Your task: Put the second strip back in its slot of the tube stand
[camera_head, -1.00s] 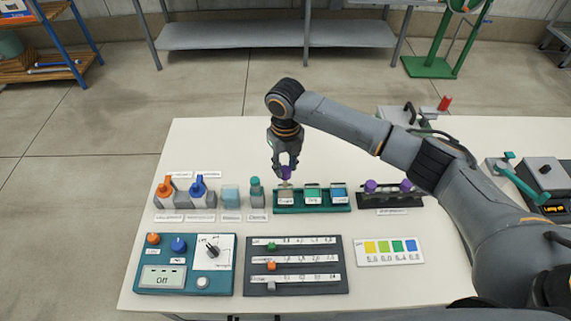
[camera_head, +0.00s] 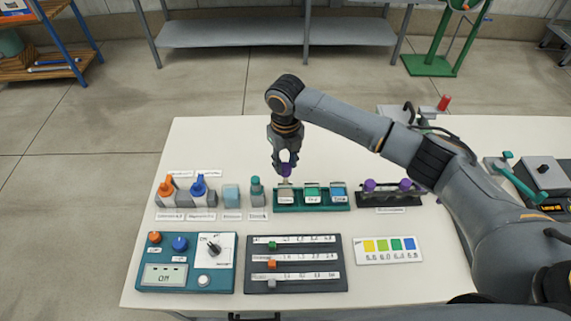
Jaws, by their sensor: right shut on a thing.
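My right gripper (camera_head: 285,168) is shut on a strip with a purple grip (camera_head: 286,171). It holds the strip upright over the left end of a teal stand (camera_head: 314,208). The pale lower end of the strip is at or just above the stand's left, greyish place; I cannot tell whether it is inside. The teal stand also has a green-topped and a blue-topped place. My left gripper is not in view.
Orange (camera_head: 166,187) and blue (camera_head: 199,187) handled fittings, a pale blue block and a green-capped bottle (camera_head: 256,188) stand left. In front are a teal control panel (camera_head: 214,280), a dark slider board (camera_head: 293,286) and a colour card (camera_head: 388,250). The table behind the stands is mostly clear.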

